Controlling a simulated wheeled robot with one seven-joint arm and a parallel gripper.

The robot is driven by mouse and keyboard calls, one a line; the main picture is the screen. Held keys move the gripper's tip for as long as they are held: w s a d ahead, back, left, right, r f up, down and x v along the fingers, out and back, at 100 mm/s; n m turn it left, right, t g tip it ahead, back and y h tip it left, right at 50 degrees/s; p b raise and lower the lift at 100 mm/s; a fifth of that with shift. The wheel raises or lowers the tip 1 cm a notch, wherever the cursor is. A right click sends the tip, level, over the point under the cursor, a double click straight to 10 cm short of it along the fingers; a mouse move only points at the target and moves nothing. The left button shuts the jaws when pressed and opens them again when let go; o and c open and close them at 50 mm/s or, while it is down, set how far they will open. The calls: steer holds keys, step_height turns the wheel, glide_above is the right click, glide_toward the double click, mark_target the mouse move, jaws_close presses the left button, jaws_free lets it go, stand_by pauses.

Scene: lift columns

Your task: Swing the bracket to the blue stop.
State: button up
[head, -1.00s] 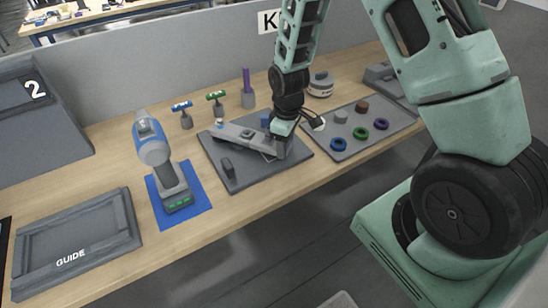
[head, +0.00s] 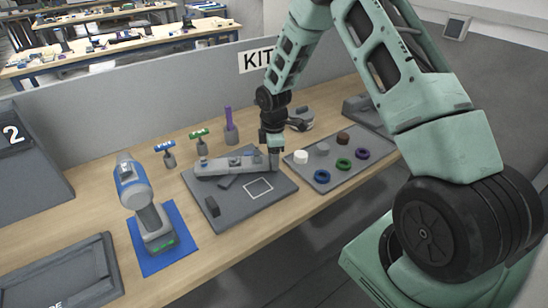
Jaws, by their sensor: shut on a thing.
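The bracket (head: 225,167) is a light grey arm lying over a dark grey base plate (head: 262,208). Its left end is at the plate's far left, and its right end is near the plate's back right. My gripper (head: 273,149) points down at that right end and is shut on it; the fingertips are small and partly hidden. A small blue piece (head: 251,153), apparently the blue stop, shows just behind the bracket near my gripper. I cannot tell whether they touch.
A blue-and-white power tool (head: 147,205) stands on a blue mat (head: 184,256) at left. Blue-handled (head: 164,147) and green-handled (head: 199,135) tools and a purple rod (head: 228,118) stand behind. A tray (head: 318,178) of rings and round pieces lies right of the plate.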

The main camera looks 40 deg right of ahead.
steer(key=shift+w+d+r, duration=0.1)
steer(key=shift+w, duration=0.15)
steer(key=o, duration=1.4)
step_height(320, 180, up, 17)
steer(key=b, duration=0.2)
steer(key=shift+r+b, duration=0.15)
steer(key=shift+b, duration=0.25)
